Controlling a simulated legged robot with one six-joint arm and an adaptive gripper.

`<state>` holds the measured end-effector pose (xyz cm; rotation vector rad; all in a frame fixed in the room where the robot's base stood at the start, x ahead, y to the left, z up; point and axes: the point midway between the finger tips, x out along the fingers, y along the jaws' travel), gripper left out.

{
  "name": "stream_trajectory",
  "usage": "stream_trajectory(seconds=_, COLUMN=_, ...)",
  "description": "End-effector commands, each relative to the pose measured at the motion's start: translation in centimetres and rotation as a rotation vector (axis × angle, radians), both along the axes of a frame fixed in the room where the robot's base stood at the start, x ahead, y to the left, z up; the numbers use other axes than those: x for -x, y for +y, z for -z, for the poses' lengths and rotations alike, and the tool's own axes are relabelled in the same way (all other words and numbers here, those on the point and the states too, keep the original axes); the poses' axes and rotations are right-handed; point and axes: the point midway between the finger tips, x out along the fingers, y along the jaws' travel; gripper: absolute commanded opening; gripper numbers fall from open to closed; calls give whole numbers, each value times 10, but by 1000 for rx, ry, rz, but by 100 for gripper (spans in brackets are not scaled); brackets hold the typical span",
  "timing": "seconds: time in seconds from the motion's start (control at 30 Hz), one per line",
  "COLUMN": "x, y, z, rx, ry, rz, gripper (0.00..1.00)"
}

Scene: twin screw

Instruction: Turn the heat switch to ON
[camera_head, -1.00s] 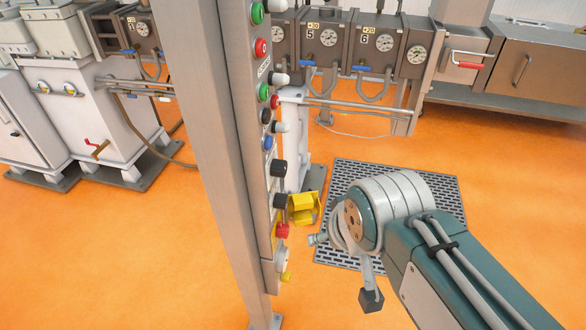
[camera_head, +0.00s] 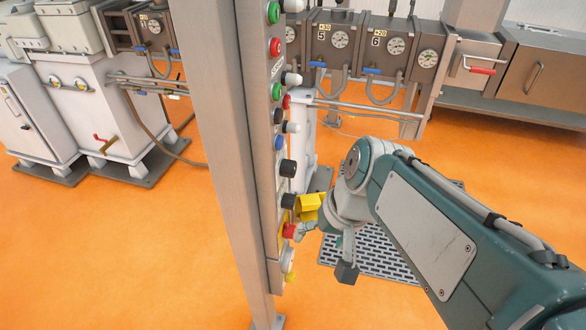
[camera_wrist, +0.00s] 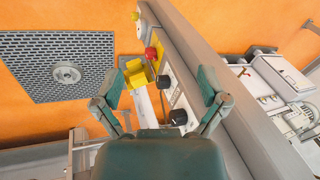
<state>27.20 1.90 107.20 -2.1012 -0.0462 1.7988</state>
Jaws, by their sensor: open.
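The control panel (camera_head: 272,150) stands upright on a grey post and carries a column of buttons and black knobs. Its labels are too small to read, so I cannot tell which knob is the heat switch. Two black knobs show low on the panel (camera_head: 288,168) (camera_head: 288,201). In the wrist view, one black knob (camera_wrist: 163,82) lies between my open fingers and another (camera_wrist: 178,117) sits closer to the wrist. My gripper (camera_wrist: 158,83) is open and empty, facing the panel. In the head view its fingers are partly hidden behind my arm; contact cannot be told.
A yellow box-shaped part (camera_head: 310,206) sticks out beside the lower knob, close to my gripper. A red button (camera_head: 289,231) is just below. A floor grate (camera_head: 375,257) lies under my arm. Machines stand behind; orange floor is clear left of the post.

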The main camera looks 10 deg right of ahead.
Motion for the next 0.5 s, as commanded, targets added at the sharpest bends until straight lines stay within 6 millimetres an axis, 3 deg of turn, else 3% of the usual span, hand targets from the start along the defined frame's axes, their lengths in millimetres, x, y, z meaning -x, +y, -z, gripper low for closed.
stream_trajectory(seconds=0.23, x=-36, y=5, z=18, rx=-362, ry=230, rz=172, gripper=93)
stream_trajectory(seconds=0.5, x=-91, y=-9, z=28, rx=-787, ry=366, rz=365, gripper=93)
